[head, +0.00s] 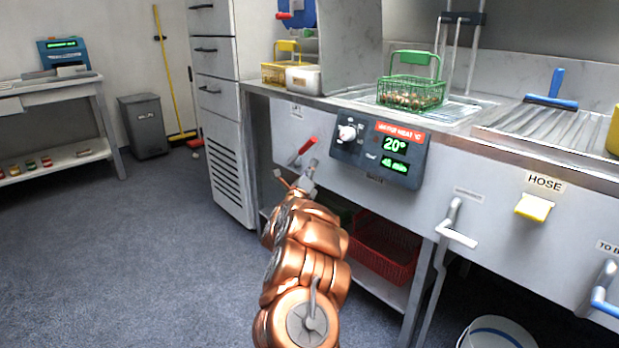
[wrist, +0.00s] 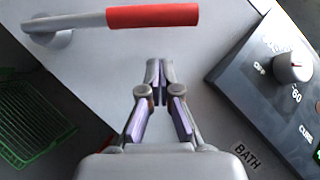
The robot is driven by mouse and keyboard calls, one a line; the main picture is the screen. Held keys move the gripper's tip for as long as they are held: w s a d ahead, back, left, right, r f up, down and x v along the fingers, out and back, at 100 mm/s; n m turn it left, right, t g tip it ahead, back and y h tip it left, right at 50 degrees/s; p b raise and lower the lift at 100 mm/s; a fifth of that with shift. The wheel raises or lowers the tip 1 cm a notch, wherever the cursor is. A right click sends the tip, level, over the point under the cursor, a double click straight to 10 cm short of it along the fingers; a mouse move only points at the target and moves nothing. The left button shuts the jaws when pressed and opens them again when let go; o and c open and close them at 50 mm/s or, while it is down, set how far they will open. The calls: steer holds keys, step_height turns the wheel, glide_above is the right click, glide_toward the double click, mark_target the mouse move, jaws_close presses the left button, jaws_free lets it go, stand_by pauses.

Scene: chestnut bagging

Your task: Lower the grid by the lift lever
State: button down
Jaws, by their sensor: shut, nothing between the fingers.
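A red-handled lever (head: 302,151) sticks out from the steel front left of the control panel. In the wrist view its red grip (wrist: 152,16) lies across the top, on a grey arm. My gripper (head: 309,170) is just below it in the head view; in the wrist view the fingers (wrist: 159,72) are shut, empty and apart from the grip. A white-handled lever (head: 455,236) stands lower right under a label too small to read. I cannot tell which is the lift lever. A green basket of chestnuts (head: 412,92) stands over the bath (head: 459,110), hiding the grid beneath.
The control panel (head: 380,149) with its dial (wrist: 292,67) is close right of my gripper. A red crate (head: 384,252) is below.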

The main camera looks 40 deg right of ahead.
mark_target(303, 152)
steer(key=shift+w+d+r+b, duration=0.25)
steer(key=shift+w+r+b, duration=0.15)
steer(key=shift+w+r, duration=0.85)
